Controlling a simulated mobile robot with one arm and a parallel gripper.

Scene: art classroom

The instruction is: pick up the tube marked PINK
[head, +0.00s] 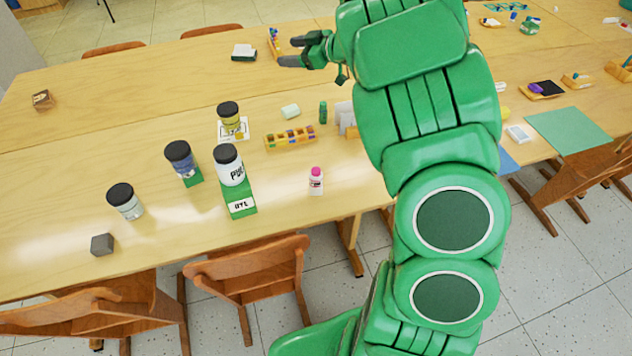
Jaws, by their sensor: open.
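A small white bottle with a pink cap and a pink mark (316,181) stands upright near the front edge of the long wooden table. Its lettering is too small to read, so I cannot tell if it says PINK. I see no other thing clearly marked PINK. My gripper (287,51) is open and empty, over the far side of the table and well beyond the bottle. My green arm covers part of the table to the right.
Black-lidded jars stand left of the bottle: white on a green block (229,166), blue (181,160), yellow (229,117) and pale (125,202). Chairs (248,277) line the front edge.

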